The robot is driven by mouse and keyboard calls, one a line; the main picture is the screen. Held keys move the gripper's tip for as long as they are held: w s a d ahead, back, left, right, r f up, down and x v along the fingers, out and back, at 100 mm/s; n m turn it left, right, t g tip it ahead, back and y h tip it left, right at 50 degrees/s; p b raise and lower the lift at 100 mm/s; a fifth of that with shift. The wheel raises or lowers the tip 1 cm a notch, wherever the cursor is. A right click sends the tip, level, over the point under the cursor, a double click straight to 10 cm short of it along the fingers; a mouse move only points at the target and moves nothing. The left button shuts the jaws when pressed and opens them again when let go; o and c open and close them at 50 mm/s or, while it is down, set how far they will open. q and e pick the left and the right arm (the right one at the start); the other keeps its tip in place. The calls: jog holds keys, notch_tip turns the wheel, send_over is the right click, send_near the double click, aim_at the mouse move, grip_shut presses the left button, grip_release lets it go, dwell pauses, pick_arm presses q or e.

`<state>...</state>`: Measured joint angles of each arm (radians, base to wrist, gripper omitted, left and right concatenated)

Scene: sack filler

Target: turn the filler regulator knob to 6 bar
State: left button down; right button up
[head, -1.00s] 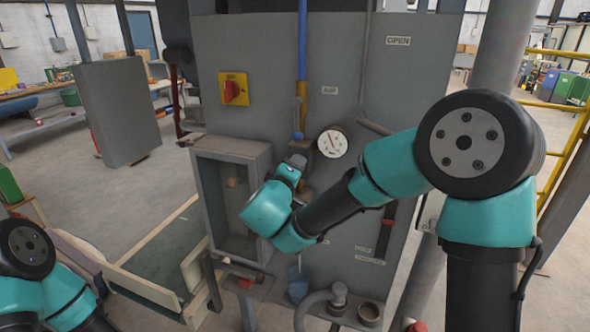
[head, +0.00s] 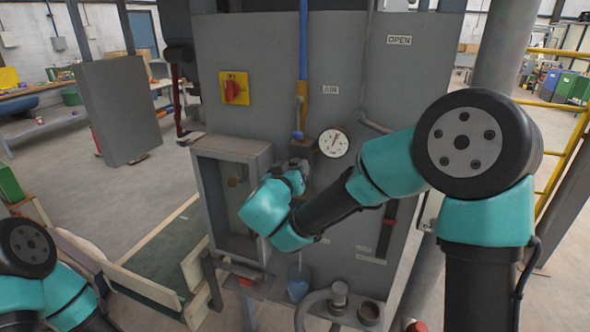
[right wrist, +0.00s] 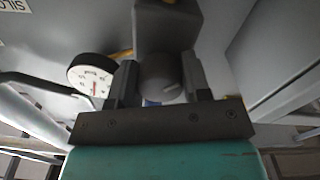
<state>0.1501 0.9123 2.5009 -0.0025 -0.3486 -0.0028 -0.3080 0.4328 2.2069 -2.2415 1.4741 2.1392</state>
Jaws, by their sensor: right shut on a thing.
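The pressure gauge (head: 333,143) is a white dial with a black rim on the grey filler panel. Its needle points up and slightly right; the numbers are too small to read. The gauge also shows in the right wrist view (right wrist: 92,78), with a red mark on its face. My right gripper (head: 300,168) is at the regulator, left of and below the gauge. In the right wrist view the dark round regulator knob (right wrist: 160,74) with a pale pointer line sits between my gripper's fingers (right wrist: 159,84), which are shut on it. In the head view the knob is hidden. My left gripper is out of frame.
A yellow plate with a red switch (head: 234,89) is at the panel's upper left. A blue pipe (head: 303,45) with a yellow lower part (head: 302,92) runs down above the regulator. An open grey box (head: 203,190) is close left of my right gripper.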

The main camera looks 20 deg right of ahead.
jog(key=shift+m, duration=0.5)
jog(key=o, duration=0.9)
jog(key=v, duration=1.7)
jog(key=shift+s+a, duration=0.15)
jog(key=shift+f, duration=0.1)
